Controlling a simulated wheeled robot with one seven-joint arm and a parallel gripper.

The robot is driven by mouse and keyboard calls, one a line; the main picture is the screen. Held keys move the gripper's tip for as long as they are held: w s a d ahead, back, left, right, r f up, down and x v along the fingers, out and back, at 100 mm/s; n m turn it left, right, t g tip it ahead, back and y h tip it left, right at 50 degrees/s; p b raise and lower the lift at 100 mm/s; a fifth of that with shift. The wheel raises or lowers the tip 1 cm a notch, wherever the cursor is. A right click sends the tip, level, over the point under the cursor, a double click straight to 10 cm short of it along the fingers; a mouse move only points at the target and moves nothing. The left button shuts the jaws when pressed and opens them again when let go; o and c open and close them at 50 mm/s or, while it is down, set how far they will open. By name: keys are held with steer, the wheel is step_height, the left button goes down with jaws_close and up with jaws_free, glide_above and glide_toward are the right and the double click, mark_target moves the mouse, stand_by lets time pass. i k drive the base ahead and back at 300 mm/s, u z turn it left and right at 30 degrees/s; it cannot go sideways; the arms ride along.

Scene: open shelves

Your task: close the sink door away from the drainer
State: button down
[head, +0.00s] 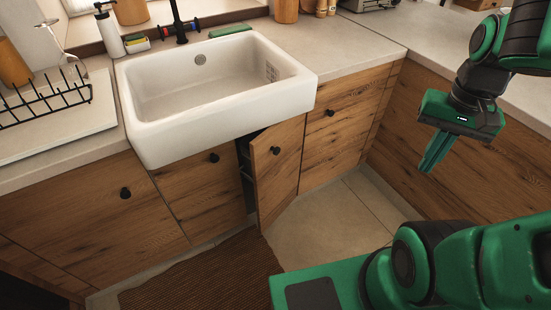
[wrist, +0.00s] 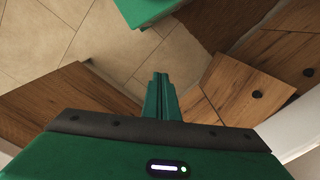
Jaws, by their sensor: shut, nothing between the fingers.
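The white sink (head: 215,95) has two wooden doors below it. The door away from the drainer (head: 277,170) stands ajar, swung outward, with a dark gap along its left side and a round black knob. The door nearer the drainer (head: 200,192) looks closed. The black wire drainer (head: 45,103) is on the counter left of the sink. My gripper (head: 427,168) is shut and empty, well to the right of the ajar door and apart from it. Its green fingers also show in the wrist view (wrist: 161,80), pointing over the tiled floor.
The wooden cabinet (head: 342,125) right of the ajar door is closed. More cabinet fronts (head: 455,165) run along the right side, behind my gripper. A brown rug (head: 205,275) lies before the sink. Tiled floor (head: 340,215) is clear between the door and my arm.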

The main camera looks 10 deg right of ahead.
mark_target(276, 154)
steer(key=z, duration=0.6)
steer(key=k, duration=1.55)
steer(key=u, duration=0.6)
steer(key=i, duration=1)
steer(key=z, duration=0.05)
